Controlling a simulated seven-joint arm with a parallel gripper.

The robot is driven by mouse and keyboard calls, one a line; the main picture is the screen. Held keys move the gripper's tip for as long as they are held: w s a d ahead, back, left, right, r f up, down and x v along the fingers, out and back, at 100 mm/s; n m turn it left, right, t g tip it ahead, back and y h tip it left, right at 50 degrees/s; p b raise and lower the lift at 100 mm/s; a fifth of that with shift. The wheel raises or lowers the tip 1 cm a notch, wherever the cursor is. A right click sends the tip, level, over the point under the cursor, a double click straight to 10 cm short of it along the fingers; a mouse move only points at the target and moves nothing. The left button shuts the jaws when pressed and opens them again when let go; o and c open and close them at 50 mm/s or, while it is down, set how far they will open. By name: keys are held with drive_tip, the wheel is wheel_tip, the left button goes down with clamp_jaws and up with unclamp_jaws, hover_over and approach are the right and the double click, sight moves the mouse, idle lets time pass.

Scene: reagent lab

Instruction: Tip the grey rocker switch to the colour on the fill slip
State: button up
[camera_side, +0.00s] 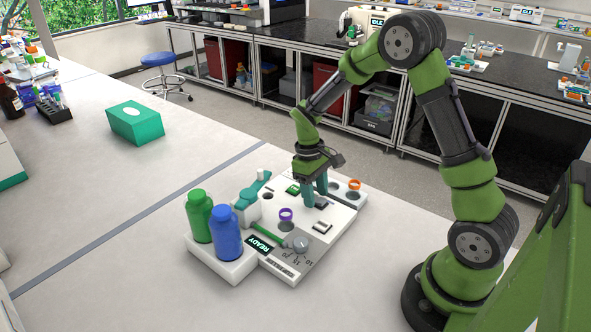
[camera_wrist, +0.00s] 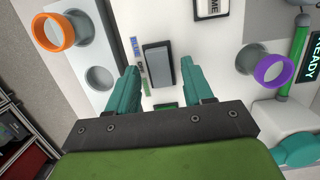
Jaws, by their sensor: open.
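The grey rocker switch (camera_wrist: 159,65) sits in a dark frame on the white panel in the wrist view. It also shows as a dark block in the side view (camera_side: 321,204). Beside it are a blue mark (camera_wrist: 135,46) and a green mark (camera_wrist: 145,89), with small print between them that I cannot read. My gripper (camera_wrist: 161,70) is open and empty, its teal fingers either side of the switch in the picture. In the side view my gripper (camera_side: 315,193) points down close over the switch; I cannot tell whether it touches. I cannot make out the fill slip or the switch's tilt.
A green bottle (camera_side: 199,215) and a blue bottle (camera_side: 226,231) stand at the panel's left. A purple ring (camera_side: 286,214) and an orange ring (camera_side: 354,184) stand up from it. A knob (camera_side: 300,243), a READY display (camera_side: 260,245) and a second switch (camera_side: 322,226) are nearer the front.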

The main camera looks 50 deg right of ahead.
drive_tip(key=w+r, duration=0.3)
drive_tip(key=r, duration=1.3)
drive_tip(key=shift+r, duration=0.35)
drive_tip(key=s+a+r+m+t+y, duration=0.1)
drive_tip(key=s+a+t, duration=0.3)
drive_tip(key=s, duration=0.4)
drive_tip(key=s+a+r+m+t+y, duration=0.1)
drive_tip(key=s+a+r+m+t, duration=0.2)
drive_tip(key=s+a+t, duration=0.2)
drive_tip(key=s+a, duration=0.2)
drive_tip(key=s, duration=0.1)
drive_tip(key=shift+s+a+r, duration=0.2)
drive_tip(key=shift+a+r, duration=0.05)
drive_tip(key=shift+r, duration=0.15)
